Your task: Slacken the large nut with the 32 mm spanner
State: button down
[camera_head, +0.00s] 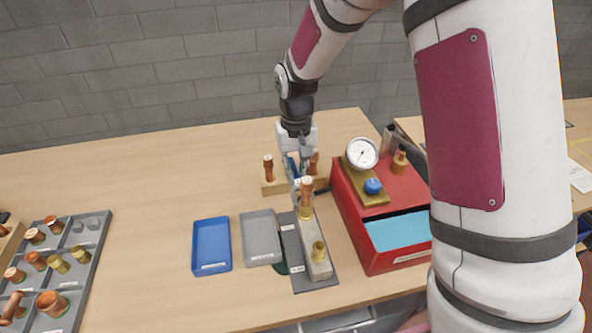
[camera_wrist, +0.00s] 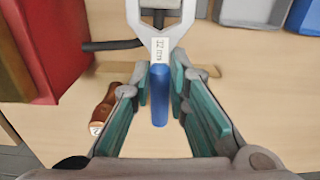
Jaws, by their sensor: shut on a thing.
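The 32 mm spanner (camera_wrist: 158,50) has a pale metal head, a white size label and a blue handle (camera_wrist: 160,95). My gripper (camera_wrist: 161,88) is shut on the blue handle, its teal pads on either side. My gripper also shows in the head view (camera_head: 297,170), low behind the test fixture (camera_head: 318,268). The spanner's open jaw points to the top of the wrist view. The fixture carries an upright copper fitting with a brass nut (camera_head: 306,212) and a second brass fitting (camera_head: 319,251) nearer me. I cannot tell whether the jaw touches a nut.
A red box (camera_head: 350,217) with a gauge (camera_head: 362,153) stands close on the right. A wooden rack (camera_head: 272,188) with wooden-handled tools is by my gripper. A grey tray (camera_head: 260,238) and blue tray (camera_head: 211,245) lie left. A parts organiser (camera_head: 98,222) is far left; table between is clear.

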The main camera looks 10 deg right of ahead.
jog(key=shift+s+p, duration=0.35)
jog(key=shift+s, duration=0.1)
dwell(0.5)
jog(key=shift+s, duration=0.25)
jog(key=shift+s+p, duration=0.55)
jog(key=shift+s, duration=0.1)
dwell(0.6)
